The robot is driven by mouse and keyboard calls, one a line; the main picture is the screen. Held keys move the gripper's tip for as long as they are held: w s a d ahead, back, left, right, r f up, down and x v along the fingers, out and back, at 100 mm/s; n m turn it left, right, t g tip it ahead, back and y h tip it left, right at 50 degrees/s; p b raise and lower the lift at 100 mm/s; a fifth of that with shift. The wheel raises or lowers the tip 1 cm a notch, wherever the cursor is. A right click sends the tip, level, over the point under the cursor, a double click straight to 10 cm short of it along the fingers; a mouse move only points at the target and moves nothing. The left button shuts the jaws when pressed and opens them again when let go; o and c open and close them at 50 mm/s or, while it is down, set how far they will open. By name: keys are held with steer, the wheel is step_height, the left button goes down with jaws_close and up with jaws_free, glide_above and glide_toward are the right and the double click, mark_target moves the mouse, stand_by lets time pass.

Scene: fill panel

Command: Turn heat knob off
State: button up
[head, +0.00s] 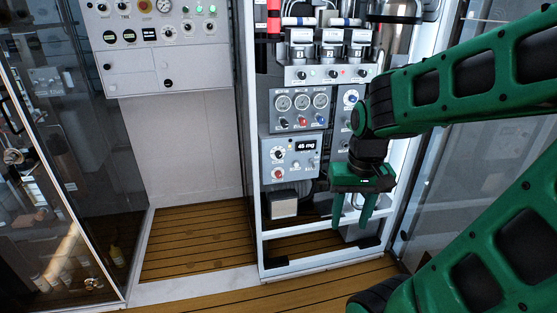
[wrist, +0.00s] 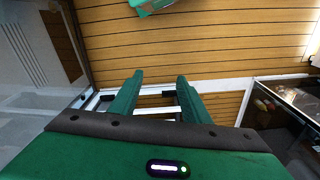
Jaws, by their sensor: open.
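A grey control box (head: 292,157) with a lit display stands in the tall metal rack. It has a dark-centred dial knob (head: 278,153) at upper left and a red knob (head: 278,174) below it. The labels are too small to read, so I cannot tell which knob is the heat knob. My green gripper (head: 352,218) is to the right of and below this box, fingers pointing down, apart from it and empty. In the wrist view my gripper (wrist: 158,88) shows two spread fingers above the floor, with no knob in sight.
A gauge panel (head: 301,108) with coloured knobs sits above the box. Another knob (head: 351,97) is at its right, close to my arm. A wall panel (head: 160,45) hangs at upper left. The rack's white frame (head: 320,229) crosses below. A glass door (head: 50,170) stands at left.

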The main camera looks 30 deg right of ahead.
steer(key=w+a+f+m+t+y, duration=0.2)
steer(key=w+a+f+t+y, duration=0.3)
steer(key=w, duration=0.6)
steer(key=w+a+f+m+t+y, duration=0.1)
steer(key=w+a+f+m, duration=0.15)
steer(key=w+a, duration=0.6)
steer(key=w+a+f+m+t+y, duration=0.1)
steer(key=w+a+f+t+y, duration=0.3)
steer(key=w, duration=1)
steer(key=w+d+r+m+t+h, duration=0.1)
steer(key=w+d+r+m+t, duration=0.15)
steer(key=w+m, duration=0.35)
steer(key=m+t+h, duration=0.4)
steer(key=m+h, duration=1)
steer(key=m, duration=0.8)
glide_toward(280, 156)
steer(key=shift+x, duration=4.55)
